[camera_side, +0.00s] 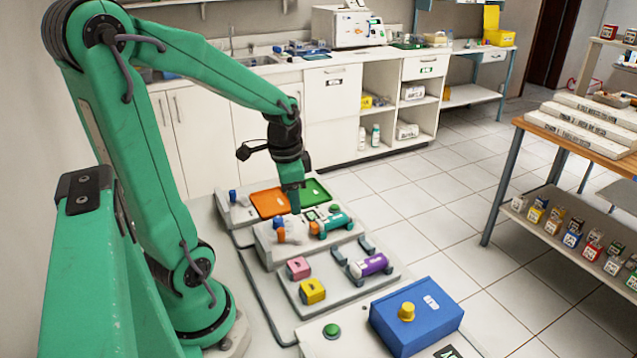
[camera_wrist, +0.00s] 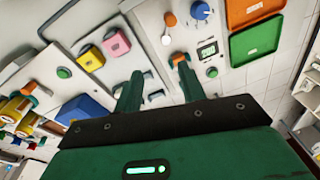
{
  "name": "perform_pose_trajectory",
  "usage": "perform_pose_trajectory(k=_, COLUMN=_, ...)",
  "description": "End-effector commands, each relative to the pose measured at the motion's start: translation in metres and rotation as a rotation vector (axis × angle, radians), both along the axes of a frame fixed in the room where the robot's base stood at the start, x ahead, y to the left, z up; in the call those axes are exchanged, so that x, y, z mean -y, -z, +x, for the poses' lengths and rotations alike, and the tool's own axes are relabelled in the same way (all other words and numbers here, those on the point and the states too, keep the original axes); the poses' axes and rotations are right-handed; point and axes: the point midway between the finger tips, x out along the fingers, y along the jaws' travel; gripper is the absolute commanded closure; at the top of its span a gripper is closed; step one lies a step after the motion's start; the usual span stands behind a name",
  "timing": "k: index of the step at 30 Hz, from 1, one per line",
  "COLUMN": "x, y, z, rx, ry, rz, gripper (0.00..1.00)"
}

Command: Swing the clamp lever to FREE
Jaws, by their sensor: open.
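My gripper (camera_side: 294,208) points down above the middle white unit (camera_side: 268,252), its fingers apart. In the wrist view the open gripper (camera_wrist: 158,72) has nothing visibly held between its fingers. A teal cylinder with an orange collar (camera_side: 332,223) lies on that unit, just right of my fingers. Its orange end (camera_wrist: 178,57) shows at the tip of the right finger, which hides much of the rest. A small orange part (camera_side: 281,235) and a white rounded part (camera_side: 295,231) sit left of it. I cannot tell which part is the clamp lever, and no FREE mark is readable.
Orange (camera_side: 269,203) and green (camera_side: 313,192) trays lie behind. Pink (camera_side: 298,267) and yellow (camera_side: 312,291) blocks and a purple cylinder (camera_side: 371,264) sit in front. A blue box with a yellow knob (camera_side: 407,311) and a green button (camera_side: 332,330) are nearer. A small display (camera_wrist: 208,51) is beside the gripper.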

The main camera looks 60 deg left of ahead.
Motion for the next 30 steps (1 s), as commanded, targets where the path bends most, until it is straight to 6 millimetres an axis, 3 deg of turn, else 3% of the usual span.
perform_pose_trajectory(k=3, x=-0.02, y=0.018, z=-0.006, rx=-0.052, ry=0.023, rz=-0.02, gripper=0.6)
perform_pose_trajectory(k=10, x=-0.041, y=0.038, z=-0.015, rx=-0.1, ry=0.064, rz=-0.048, gripper=0.6)
perform_pose_trajectory(k=23, x=-0.043, y=0.045, z=-0.017, rx=-0.106, ry=0.074, rz=-0.053, gripper=0.6)
perform_pose_trajectory(k=30, x=-0.043, y=0.064, z=-0.017, rx=-0.109, ry=0.073, rz=-0.055, gripper=0.6)
